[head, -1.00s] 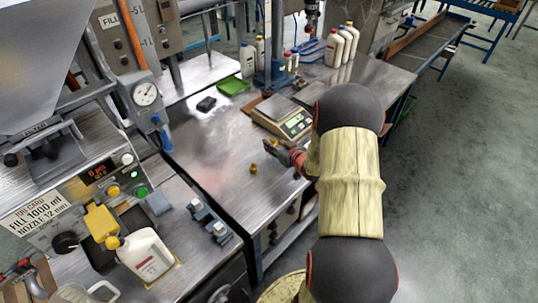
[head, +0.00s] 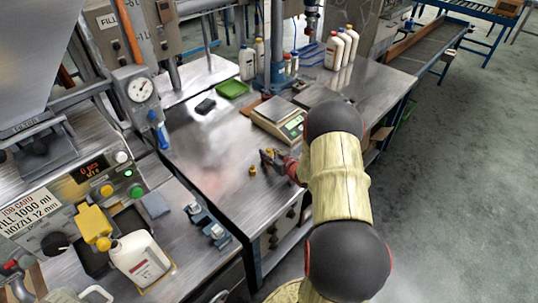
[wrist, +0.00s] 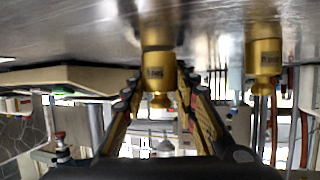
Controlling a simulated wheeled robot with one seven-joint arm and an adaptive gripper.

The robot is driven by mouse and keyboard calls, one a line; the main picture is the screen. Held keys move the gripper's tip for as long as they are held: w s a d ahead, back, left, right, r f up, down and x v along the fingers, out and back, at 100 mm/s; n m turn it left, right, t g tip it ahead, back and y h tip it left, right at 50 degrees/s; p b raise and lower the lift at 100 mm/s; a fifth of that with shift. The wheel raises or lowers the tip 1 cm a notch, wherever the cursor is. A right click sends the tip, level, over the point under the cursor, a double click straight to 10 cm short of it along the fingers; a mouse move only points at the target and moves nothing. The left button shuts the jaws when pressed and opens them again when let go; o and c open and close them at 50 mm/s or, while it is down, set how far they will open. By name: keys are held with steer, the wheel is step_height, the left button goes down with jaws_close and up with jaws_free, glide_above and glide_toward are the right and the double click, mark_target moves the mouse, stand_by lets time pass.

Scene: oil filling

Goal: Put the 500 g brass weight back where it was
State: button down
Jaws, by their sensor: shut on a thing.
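My gripper (head: 269,159) is shut on a brass weight, which shows between its fingers in the wrist view (wrist: 158,72). The held weight is upright relative to the metal table (head: 215,150), with its base at or just above the surface; I cannot tell whether it touches. A second brass weight (head: 252,170) stands on the table just left of the gripper; it is on the right in the wrist view (wrist: 264,58). The labels are too blurred to read for certain.
A scale (head: 279,117) stands just behind the gripper. A green tray (head: 232,89) and a small black object (head: 205,106) lie farther back. White bottles (head: 340,48) stand at the rear. The table left of the weights is clear, and its front edge is close.

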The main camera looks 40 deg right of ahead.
steer(key=shift+f, duration=0.15)
steer(key=c, duration=1.5)
jaws_free()
steer(key=shift+o, duration=0.5)
